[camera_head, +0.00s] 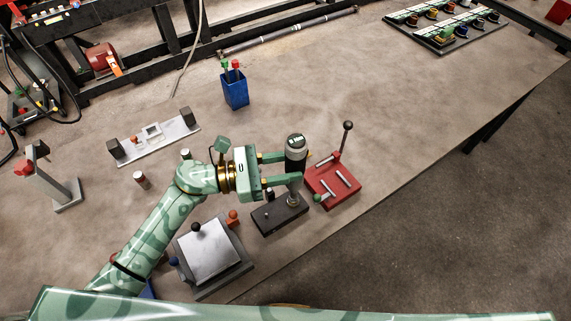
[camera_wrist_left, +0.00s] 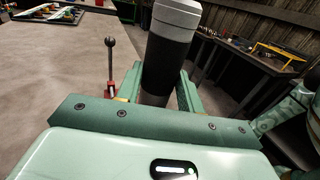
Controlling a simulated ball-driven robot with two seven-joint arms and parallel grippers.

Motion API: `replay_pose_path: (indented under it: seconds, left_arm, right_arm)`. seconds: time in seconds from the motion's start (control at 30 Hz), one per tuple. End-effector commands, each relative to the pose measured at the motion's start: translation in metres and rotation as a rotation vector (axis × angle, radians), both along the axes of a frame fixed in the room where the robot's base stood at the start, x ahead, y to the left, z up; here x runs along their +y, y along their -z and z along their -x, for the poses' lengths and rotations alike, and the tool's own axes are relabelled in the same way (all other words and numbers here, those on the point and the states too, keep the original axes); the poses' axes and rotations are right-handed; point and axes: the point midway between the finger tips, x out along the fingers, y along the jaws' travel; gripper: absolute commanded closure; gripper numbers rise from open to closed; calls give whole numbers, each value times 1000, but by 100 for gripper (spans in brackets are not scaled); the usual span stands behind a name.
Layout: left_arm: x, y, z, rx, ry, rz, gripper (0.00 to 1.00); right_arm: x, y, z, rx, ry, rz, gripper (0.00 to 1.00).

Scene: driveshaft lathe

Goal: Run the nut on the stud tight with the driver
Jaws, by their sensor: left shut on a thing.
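My left gripper (camera_head: 298,168) comes in from the left and is shut on the driver (camera_head: 296,149), a black upright cylinder with a grey top and a small lit display. The driver also shows in the left wrist view (camera_wrist_left: 173,50), standing between the fingers. Its lower end is over the dark block (camera_head: 272,219), by a metal post (camera_head: 293,198) at the block's right end. The nut and the stud's thread cannot be made out, and I cannot tell whether the driver touches the nut. My right gripper is not in view.
A red fixture (camera_head: 335,184) with a black-knobbed lever stands close right of the driver. A grey plate fixture (camera_head: 207,250) is front left of the block. A blue cup (camera_head: 235,92) and a grey bracket (camera_head: 158,138) lie further back.

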Motion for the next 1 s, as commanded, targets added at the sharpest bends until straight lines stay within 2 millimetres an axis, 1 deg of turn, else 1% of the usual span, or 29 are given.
replay_pose_path:
  seconds: [0.5,1.0]
  left_arm:
    - [0,1,0,-2,0,1,100]
    - [0,1,0,-1,0,2,100]
  right_arm:
    - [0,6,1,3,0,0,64]
    - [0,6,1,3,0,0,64]
